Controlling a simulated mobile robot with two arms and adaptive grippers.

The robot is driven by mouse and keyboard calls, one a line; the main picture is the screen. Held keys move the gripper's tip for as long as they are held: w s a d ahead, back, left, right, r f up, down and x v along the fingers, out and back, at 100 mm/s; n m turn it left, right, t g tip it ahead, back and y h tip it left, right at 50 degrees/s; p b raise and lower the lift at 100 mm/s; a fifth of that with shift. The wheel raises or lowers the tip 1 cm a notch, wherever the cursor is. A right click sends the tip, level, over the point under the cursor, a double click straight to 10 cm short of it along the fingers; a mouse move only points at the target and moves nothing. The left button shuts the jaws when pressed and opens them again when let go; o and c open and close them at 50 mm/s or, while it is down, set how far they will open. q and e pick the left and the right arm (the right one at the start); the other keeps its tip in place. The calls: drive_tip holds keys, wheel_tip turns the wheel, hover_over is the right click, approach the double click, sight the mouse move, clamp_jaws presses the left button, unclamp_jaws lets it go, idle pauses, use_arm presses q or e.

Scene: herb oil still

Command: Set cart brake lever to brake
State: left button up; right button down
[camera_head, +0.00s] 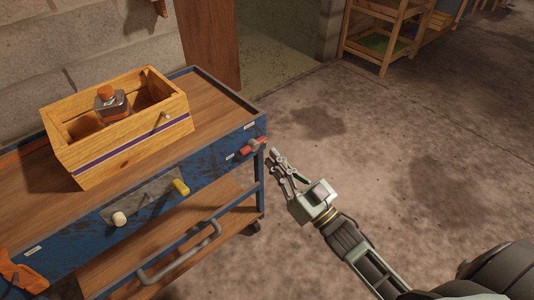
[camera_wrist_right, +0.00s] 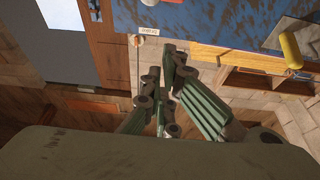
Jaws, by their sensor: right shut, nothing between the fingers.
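The blue cart (camera_head: 205,165) stands at the left with a wooden top. A short red lever (camera_head: 262,140) with a grey pivot sits on its front panel near the right corner, between two small white labels. It lies slightly slanted, its right end higher. My right gripper (camera_head: 273,156) is shut and empty, just right of the lever and apart from it in the head view. In the wrist view its fingers (camera_wrist_right: 163,66) point toward the blue panel (camera_wrist_right: 200,22); a pale round knob and a small label show close by. My left gripper is not in view.
A wooden crate (camera_head: 125,158) holding a bottle with an orange cap (camera_head: 110,103) stands on the cart. A yellow handle (camera_head: 181,187), a white knob (camera_head: 118,219) and a grey bar handle (camera_head: 180,257) project from the front. The floor right of the cart is clear.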

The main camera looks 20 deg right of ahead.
sight(254, 140)
drive_tip(key=w+a, duration=0.1)
drive_tip(key=w, duration=0.1)
drive_tip(key=w+a+b, duration=0.1)
drive_tip(key=w, duration=0.2)
drive_tip(key=w+a+b, duration=0.1)
drive_tip(key=w, duration=0.2)
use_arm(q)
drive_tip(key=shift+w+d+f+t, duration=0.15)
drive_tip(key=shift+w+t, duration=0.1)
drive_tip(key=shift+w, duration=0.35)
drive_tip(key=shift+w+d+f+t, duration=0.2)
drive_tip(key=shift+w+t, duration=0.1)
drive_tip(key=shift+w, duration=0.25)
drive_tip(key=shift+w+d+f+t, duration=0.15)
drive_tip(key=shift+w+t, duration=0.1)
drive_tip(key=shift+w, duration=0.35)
use_arm(e)
drive_tip(key=shift+f, duration=0.55)
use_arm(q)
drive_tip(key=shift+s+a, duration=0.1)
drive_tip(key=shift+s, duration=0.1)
use_arm(e)
drive_tip(key=shift+n, duration=0.4)
